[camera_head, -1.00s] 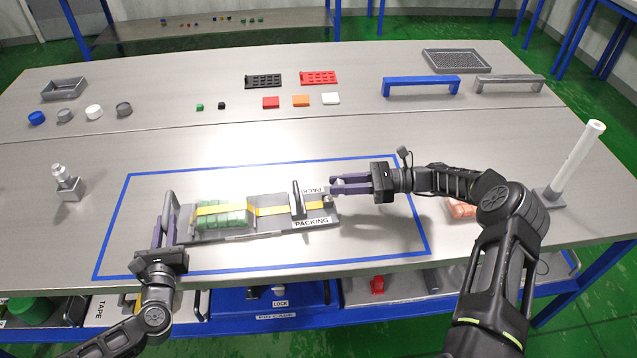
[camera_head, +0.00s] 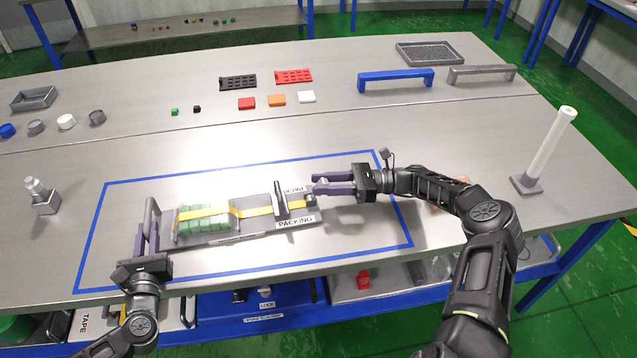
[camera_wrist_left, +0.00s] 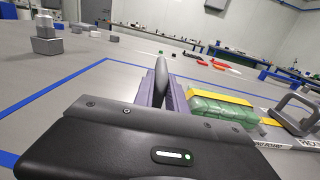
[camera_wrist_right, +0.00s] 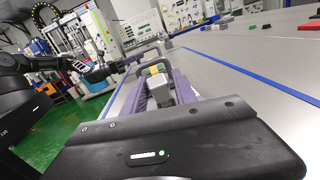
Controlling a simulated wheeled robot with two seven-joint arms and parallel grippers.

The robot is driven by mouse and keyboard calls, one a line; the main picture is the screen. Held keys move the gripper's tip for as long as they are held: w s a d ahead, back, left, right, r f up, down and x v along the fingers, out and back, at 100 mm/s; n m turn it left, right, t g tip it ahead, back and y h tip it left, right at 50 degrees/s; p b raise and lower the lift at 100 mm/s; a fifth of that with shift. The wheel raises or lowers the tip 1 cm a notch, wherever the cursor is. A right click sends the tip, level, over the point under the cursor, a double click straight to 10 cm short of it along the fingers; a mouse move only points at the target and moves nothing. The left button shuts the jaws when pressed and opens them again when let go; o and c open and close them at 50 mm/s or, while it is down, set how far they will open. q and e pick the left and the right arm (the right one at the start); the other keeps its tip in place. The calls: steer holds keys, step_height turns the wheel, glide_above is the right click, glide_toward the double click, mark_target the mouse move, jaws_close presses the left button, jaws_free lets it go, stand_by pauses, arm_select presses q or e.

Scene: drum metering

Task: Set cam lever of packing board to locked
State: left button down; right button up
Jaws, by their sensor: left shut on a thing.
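The packing board (camera_head: 298,221) lies inside the blue outline, a grey tray with a PACKING label. A green block bundle (camera_head: 195,222) lies in its left part under a yellow strap (camera_head: 250,211). A small grey piece (camera_head: 310,202) is at the right end; I cannot tell which part is the cam lever. My left gripper (camera_head: 150,228) is shut on the grey handle (camera_head: 153,205) at the left end. My right gripper (camera_head: 314,184) is open at the right end; a grey part (camera_wrist_right: 158,92) shows between its fingers.
Red, orange and white blocks (camera_head: 276,100) and black and red racks (camera_head: 238,82) lie behind the board. A white post (camera_head: 550,145) stands at right. The table between the outline and the back row is clear.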

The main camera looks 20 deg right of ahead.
mark_target(324, 180)
arm_select(q)
steer(key=shift+a, duration=0.1)
arm_select(e)
steer(key=shift+o, duration=1)
steer(key=shift+r, duration=0.1)
steer(key=shift+r, duration=0.1)
arm_select(q)
steer(key=shift+a, duration=0.1)
arm_select(e)
step_height(324, 180, up, 10)
steer(key=shift+f, duration=0.1)
arm_select(q)
steer(key=c, duration=1.3)
jaws_free()
steer(key=shift+s, duration=0.1)
steer(key=s, duration=0.4)
steer(key=s+a, duration=0.1)
steer(key=s, duration=0.6)
steer(key=shift+s+a, duration=0.25)
steer(key=shift+s, duration=0.1)
